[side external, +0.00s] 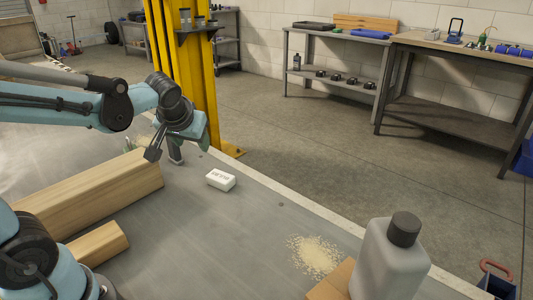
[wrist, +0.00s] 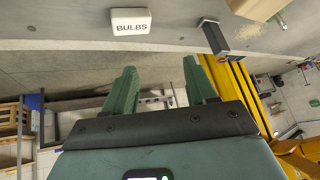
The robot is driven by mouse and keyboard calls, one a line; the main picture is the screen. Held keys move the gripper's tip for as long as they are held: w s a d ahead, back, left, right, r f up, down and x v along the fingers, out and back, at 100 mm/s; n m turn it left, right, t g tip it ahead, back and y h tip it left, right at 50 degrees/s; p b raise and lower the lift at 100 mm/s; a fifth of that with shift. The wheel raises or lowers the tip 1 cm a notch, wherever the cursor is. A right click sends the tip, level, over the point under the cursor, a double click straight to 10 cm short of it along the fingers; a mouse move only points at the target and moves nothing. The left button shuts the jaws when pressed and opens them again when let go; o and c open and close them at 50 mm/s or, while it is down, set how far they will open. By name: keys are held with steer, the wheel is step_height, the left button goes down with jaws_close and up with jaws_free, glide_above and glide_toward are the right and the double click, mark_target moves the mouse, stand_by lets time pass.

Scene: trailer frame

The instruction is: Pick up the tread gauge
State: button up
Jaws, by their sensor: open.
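I take the tread gauge to be the small dark grey upright piece with a paler top (wrist: 214,38) in the wrist view. It stands on the grey surface just beyond the right fingertip. In the side view a grey upright piece (side external: 176,155) shows under my wrist, partly hidden by it. My gripper (wrist: 160,66) has two green fingers, spread apart with nothing between them. The gauge is outside the gap, and I see no contact with it.
A white box marked BULBS (side external: 220,180) lies close by. Wooden beams (side external: 100,190) lie to the left. A grey bottle (side external: 388,262) and a granule pile (side external: 316,255) are at the near right. A yellow post (side external: 185,60) rises behind the surface. The surface's middle is clear.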

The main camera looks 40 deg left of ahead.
steer(key=w+a+n+g+y, duration=0.2)
steer(key=w+a+n+y, duration=0.3)
steer(key=a, duration=0.5)
steer(key=n+g+y, duration=0.3)
steer(key=n+g, duration=0.1)
steer(key=n, duration=0.3)
glide_above(170, 143)
steer(key=w, duration=0.1)
steer(key=f, duration=0.2)
steer(key=d+f, duration=0.1)
steer(key=f, duration=0.1)
steer(key=shift+w, duration=0.15)
steer(key=shift+a+f+n, duration=0.15)
steer(key=shift+a+n, duration=0.1)
steer(key=shift+n, duration=0.05)
steer(key=shift+f+y, duration=0.3)
steer(key=shift+f, duration=1.8)
step_height(170, 143, down, 3)
steer(key=shift+a+f, duration=0.1)
steer(key=shift+a, duration=0.05)
steer(key=shift+a+f, duration=0.15)
steer(key=shift+a, duration=0.55)
steer(key=shift+a+f, duration=0.2)
steer(key=shift+a, duration=0.35)
jaws_close()
